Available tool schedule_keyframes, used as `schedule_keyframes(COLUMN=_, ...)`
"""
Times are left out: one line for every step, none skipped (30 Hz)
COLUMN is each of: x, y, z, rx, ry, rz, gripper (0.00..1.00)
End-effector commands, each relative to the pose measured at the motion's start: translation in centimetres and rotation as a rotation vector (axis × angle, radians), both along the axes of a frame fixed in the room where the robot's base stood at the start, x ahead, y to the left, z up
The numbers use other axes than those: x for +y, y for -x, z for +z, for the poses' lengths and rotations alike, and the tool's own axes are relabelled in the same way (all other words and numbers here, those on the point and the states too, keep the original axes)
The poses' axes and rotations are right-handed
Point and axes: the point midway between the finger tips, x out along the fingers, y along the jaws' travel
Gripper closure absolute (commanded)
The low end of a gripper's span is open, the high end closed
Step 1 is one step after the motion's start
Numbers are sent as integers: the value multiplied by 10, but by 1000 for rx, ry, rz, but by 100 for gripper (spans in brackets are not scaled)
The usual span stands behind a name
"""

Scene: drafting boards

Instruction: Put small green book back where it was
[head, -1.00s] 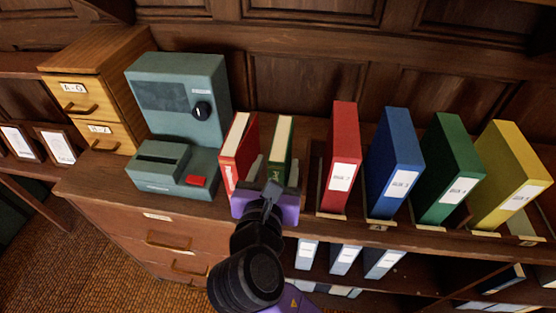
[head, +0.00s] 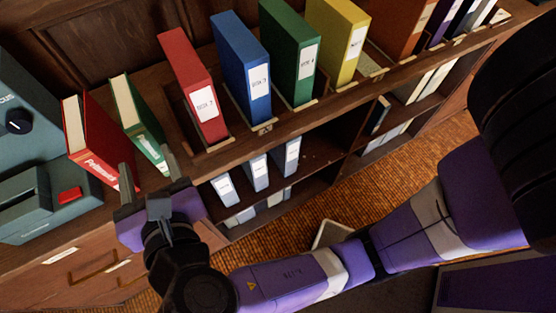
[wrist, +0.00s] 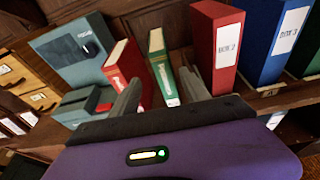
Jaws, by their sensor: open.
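The small green book (head: 138,122) stands upright on the cabinet top, its pale page edges up. It also shows in the wrist view (wrist: 160,68). A small red book (head: 98,140) stands to its left with a narrow gap. My gripper (head: 148,168) is open in front of the green book's spine. In the wrist view my two fingers (wrist: 160,95) show on either side of the green book, with nothing held. The left finger overlaps the red book's lower edge in the head view. I cannot tell whether either finger touches a book.
A red box file (head: 195,85) stands right of the green book, then blue (head: 240,65), green (head: 290,50) and yellow (head: 338,40) ones. A grey-green machine (head: 45,205) is at the left. Lower shelves (head: 320,165) hold pale files.

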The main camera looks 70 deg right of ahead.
Motion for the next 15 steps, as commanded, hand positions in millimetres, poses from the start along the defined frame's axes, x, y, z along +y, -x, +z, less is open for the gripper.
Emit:
schedule_keyframes(x=-5, y=2, z=-15, rx=-6, ry=-41, rz=14, gripper=46)
schedule_keyframes(x=-7, y=3, z=-24, rx=-19, ry=-80, rz=26, gripper=46)
schedule_keyframes(x=-9, y=5, z=-38, rx=-35, ry=-142, rz=43, gripper=46)
schedule_keyframes(x=-11, y=7, z=-49, rx=-48, ry=-198, rz=55, gripper=46)
schedule_keyframes(x=-12, y=10, z=-60, rx=-62, ry=-260, rz=68, gripper=46)
schedule_keyframes(x=-14, y=16, z=-74, rx=-80, ry=-350, rz=79, gripper=46)
schedule_keyframes(x=-15, y=21, z=-84, rx=-92, ry=-422, rz=83, gripper=46)
schedule_keyframes(x=-16, y=26, z=-94, rx=-105, ry=-496, rz=87, gripper=46)
schedule_keyframes(x=-17, y=35, z=-107, rx=-120, ry=-599, rz=85, gripper=46)
schedule_keyframes(x=-17, y=42, z=-115, rx=-133, ry=-677, rz=80, gripper=46)
schedule_keyframes(x=-18, y=49, z=-122, rx=-145, ry=-758, rz=72, gripper=46)
schedule_keyframes(x=-18, y=60, z=-131, rx=-161, ry=-869, rz=58, gripper=46)
schedule_keyframes(x=-19, y=68, z=-137, rx=-175, ry=-953, rz=43, gripper=46)
schedule_keyframes(x=-20, y=77, z=-142, rx=-190, ry=-1038, rz=24, gripper=46)
schedule_keyframes(x=-20, y=89, z=-147, rx=-209, ry=-1153, rz=-4, gripper=46)
